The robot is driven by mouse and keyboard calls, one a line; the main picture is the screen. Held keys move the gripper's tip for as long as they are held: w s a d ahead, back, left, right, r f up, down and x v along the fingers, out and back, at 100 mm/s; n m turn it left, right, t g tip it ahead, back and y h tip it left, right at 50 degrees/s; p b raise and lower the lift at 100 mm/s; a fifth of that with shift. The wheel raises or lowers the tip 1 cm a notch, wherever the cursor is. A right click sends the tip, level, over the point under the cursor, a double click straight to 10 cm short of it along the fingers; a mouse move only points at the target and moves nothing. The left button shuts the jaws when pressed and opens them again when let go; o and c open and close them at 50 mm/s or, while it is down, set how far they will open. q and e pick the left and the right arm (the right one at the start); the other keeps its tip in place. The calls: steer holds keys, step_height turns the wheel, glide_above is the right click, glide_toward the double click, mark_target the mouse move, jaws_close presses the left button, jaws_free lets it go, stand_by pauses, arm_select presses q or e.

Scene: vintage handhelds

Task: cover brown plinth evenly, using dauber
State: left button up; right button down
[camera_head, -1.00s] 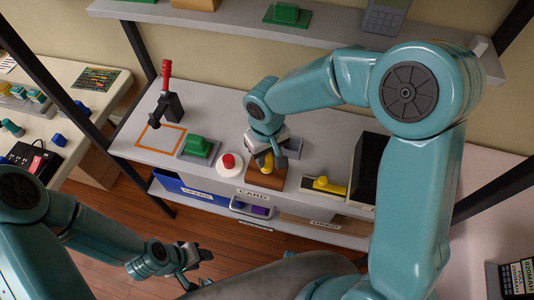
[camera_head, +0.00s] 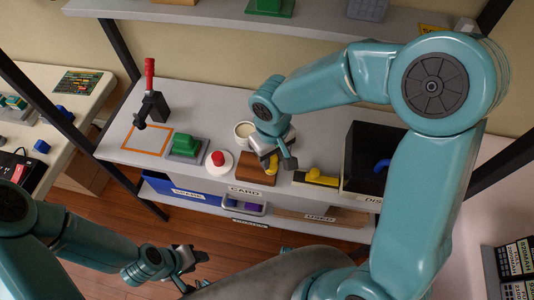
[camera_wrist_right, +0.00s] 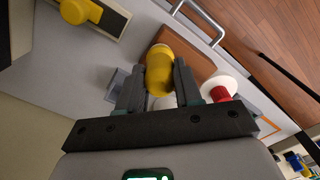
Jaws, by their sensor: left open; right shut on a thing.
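The brown plinth (camera_head: 252,172) is a low wooden block near the front edge of the grey bench, partly hidden by my right gripper; it also shows in the right wrist view (camera_wrist_right: 195,61). My right gripper (camera_head: 281,164) is over the plinth's right side, shut on a yellow-handled dauber (camera_wrist_right: 159,70). The dauber's yellow part also shows in the head view (camera_head: 272,163). Its working end is hidden, so I cannot tell whether it touches the plinth. My left gripper (camera_head: 193,259) is open and empty, low in front of the bench.
A red knob on a white disc (camera_head: 219,160) stands left of the plinth, with a green block (camera_head: 185,144) beyond. A white round pot (camera_head: 244,130) is behind. A red-handled press (camera_head: 151,95) stands back left.

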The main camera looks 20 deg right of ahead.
steer(key=shift+w+a, duration=0.55)
steer(key=shift+a, duration=0.3)
steer(key=shift+w+a, duration=0.55)
steer(key=shift+a, duration=0.25)
steer(key=shift+w+a+f, duration=0.1)
steer(key=shift+w+a, duration=0.45)
steer(key=shift+a, duration=0.25)
steer(key=shift+w+a, duration=0.55)
steer(key=shift+a, duration=0.25)
steer(key=shift+w+d, duration=0.45)
steer(key=shift+w, duration=0.25)
steer(key=shift+s, duration=0.1)
